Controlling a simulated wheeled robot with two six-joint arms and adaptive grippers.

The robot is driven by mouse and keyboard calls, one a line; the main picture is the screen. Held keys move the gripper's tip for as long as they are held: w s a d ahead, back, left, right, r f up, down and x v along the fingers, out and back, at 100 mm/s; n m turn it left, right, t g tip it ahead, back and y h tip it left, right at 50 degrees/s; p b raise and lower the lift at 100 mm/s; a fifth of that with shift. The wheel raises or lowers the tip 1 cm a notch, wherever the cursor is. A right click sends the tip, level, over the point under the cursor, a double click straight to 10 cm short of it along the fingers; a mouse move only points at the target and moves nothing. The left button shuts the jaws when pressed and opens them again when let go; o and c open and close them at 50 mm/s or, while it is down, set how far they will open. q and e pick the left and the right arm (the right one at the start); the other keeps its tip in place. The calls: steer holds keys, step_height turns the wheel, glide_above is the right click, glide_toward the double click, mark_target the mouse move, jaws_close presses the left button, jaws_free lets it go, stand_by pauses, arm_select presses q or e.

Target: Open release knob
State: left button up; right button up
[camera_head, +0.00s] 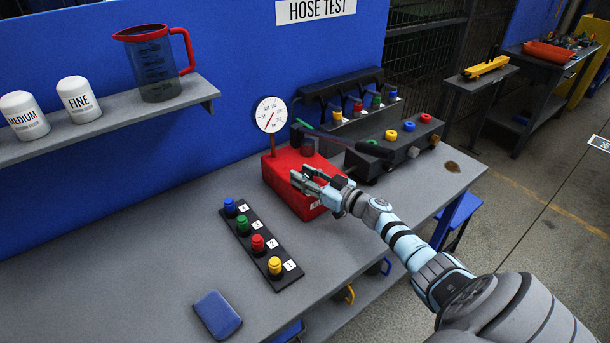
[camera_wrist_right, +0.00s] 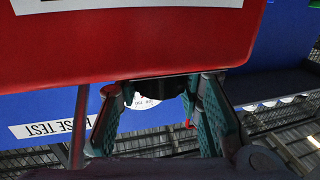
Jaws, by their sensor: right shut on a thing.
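The red box (camera_head: 279,178) with a round white pressure gauge (camera_head: 270,115) stands on the grey bench. My right gripper (camera_head: 303,181) is at the box's right front side. In the right wrist view the red box (camera_wrist_right: 130,45) fills the top. There a black knob (camera_wrist_right: 160,90) sits between the fingers of my right gripper (camera_wrist_right: 158,98), which is shut on it. In the head view the gripper hides the gripped part. My left gripper is not in view.
A black strip (camera_head: 262,243) with numbered coloured plugs lies left of the box. A dark block (camera_head: 400,150) with coloured knobs stands to its right. A blue pad (camera_head: 217,314) lies near the front edge. A shelf (camera_head: 110,120) holds a jug and bottles.

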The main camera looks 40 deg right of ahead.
steer(key=o, duration=1.2)
steer(key=v, duration=1.2)
steer(key=shift+a, duration=0.1)
